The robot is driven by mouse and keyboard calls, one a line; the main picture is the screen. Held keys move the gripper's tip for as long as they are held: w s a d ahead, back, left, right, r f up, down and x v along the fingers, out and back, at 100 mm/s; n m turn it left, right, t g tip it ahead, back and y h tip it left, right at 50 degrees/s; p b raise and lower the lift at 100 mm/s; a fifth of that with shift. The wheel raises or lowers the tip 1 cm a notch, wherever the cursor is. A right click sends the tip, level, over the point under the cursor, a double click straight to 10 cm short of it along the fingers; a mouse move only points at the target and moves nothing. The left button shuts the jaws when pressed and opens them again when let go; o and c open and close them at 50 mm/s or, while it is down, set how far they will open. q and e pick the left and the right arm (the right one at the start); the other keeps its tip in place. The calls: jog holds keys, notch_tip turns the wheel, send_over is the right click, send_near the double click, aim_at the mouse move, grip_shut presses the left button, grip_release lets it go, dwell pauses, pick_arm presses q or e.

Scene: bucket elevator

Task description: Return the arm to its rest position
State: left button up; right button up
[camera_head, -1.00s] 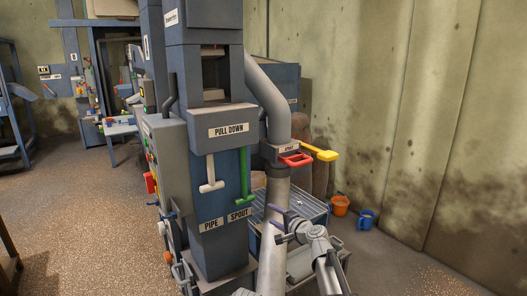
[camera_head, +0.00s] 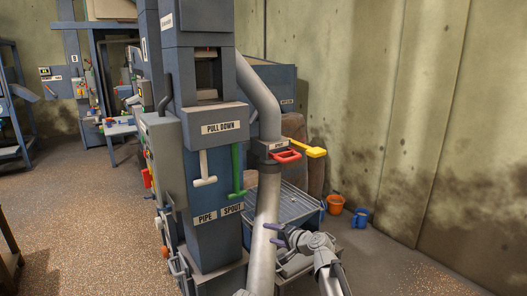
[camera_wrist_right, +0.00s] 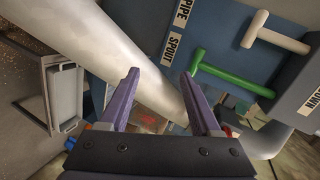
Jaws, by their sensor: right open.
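My right arm (camera_head: 322,258) comes in from the bottom right. My left gripper is not in view.
The machine's front has a white T-handle (camera_head: 203,168) and a green handle (camera_head: 237,172). A red handle (camera_head: 286,156) and a yellow lever (camera_head: 312,151) stick out by the pipe (camera_head: 263,225). An orange bucket (camera_head: 335,204) and a blue bucket (camera_head: 359,218) stand by the wall.

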jog(key=s+d+f+n+g+h, duration=0.3)
jog(key=s+d+f, duration=0.15)
jog(key=s, duration=0.55)
jog(key=s+d+f+n+g+h, duration=0.25)
jog(key=s+d+f, duration=0.2)
jog(key=s, duration=0.45)
jog(key=s+d+f+n+g+h, duration=0.3)
jog(key=s+d+f+g, duration=0.15)
jog(key=s, duration=0.55)
jog(key=s+a+r+n+p, duration=0.1)
jog(key=s+a, duration=0.2)
jog(key=a, duration=0.2)
jog(key=s+a+n+g+h+p, duration=0.1)
jog(key=s+a+n, duration=0.1)
jog(key=a, duration=0.3)
jog(key=shift+s+a+r, duration=0.35)
jog(key=shift+s, duration=0.3)
